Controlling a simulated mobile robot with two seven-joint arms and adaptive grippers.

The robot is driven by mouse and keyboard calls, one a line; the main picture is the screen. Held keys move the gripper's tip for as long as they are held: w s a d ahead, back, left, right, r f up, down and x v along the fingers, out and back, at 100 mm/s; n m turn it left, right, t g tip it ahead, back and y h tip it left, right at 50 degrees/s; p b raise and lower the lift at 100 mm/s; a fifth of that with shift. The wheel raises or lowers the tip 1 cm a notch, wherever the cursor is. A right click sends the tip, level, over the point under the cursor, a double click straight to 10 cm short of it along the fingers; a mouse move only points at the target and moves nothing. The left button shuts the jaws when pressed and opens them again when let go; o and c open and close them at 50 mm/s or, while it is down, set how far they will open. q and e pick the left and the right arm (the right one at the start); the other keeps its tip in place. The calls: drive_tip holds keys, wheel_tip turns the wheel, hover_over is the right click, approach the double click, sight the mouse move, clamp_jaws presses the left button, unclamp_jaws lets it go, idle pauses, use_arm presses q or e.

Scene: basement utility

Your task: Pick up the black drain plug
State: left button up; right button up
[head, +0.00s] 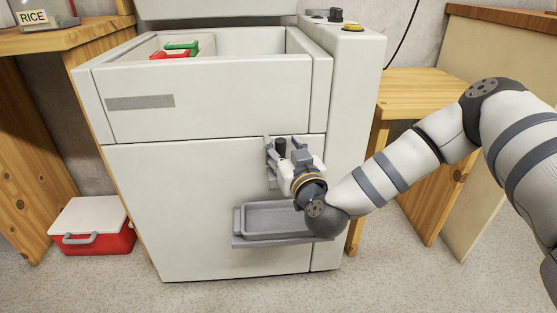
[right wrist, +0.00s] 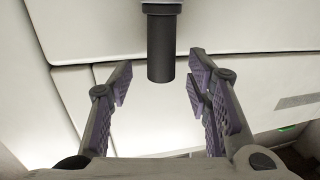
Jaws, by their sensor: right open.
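The black drain plug (head: 281,146) is a short dark cylinder on the front of the white machine, partly hidden by my right gripper in the head view. My right gripper (head: 283,142) is open at the machine's front, one finger to each side of the plug. In the right wrist view the spread purple-padded fingers (right wrist: 160,76) show a gap on both sides of the plug. No contact shows. My left gripper is not in view.
A grey drip tray (head: 236,241) juts from the machine's front below my gripper. The white machine (head: 190,210) has an open top compartment holding red and green items (head: 176,50). A red cooler (head: 95,240) stands on the floor at left. Wooden tables flank the machine.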

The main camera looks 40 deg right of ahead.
drive_tip(key=shift+w+d+r, duration=0.1)
drive_tip(key=shift+w, duration=0.15)
clamp_jaws()
